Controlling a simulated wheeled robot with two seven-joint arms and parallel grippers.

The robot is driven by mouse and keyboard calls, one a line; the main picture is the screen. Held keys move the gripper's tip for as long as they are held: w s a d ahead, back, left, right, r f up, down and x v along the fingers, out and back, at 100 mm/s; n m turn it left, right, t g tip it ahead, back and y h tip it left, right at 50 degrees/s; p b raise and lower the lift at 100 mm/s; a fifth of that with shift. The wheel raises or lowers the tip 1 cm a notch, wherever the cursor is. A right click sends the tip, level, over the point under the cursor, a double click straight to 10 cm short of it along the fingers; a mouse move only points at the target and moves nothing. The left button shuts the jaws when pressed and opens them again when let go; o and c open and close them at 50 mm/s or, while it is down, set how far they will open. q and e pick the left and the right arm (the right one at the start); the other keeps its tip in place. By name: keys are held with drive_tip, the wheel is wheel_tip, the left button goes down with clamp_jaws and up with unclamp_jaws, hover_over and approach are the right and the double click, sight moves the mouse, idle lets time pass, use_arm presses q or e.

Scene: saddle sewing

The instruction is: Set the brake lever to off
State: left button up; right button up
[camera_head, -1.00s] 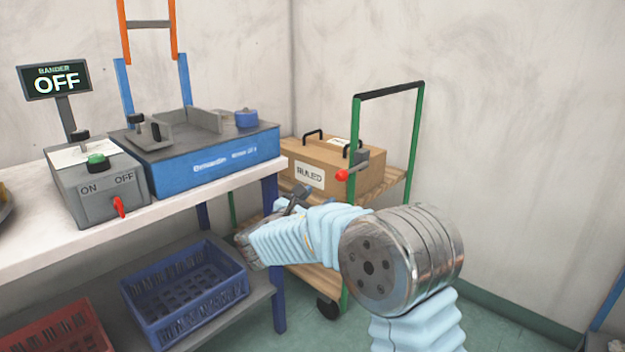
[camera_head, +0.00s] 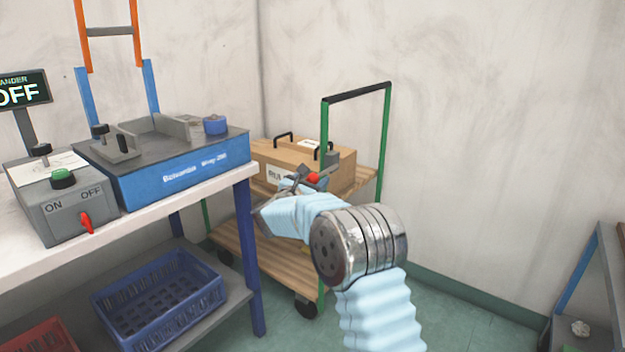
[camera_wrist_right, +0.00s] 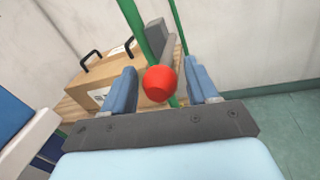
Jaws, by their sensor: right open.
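The brake lever is a grey block on the cart's green post with a red ball knob (camera_head: 313,178). I cannot tell whether a finger touches the knob. My left gripper is not in view.
The wooden cart (camera_head: 262,252) holds a cardboard box (camera_head: 335,168) beside the green post (camera_head: 325,125). A white table (camera_head: 150,212) with a blue machine (camera_head: 185,178) and a grey ON/OFF switch box (camera_head: 62,222) stands at left. A blue crate (camera_head: 160,300) is below.

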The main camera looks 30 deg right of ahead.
drive_tip(key=shift+c, duration=0.3)
clamp_jaws()
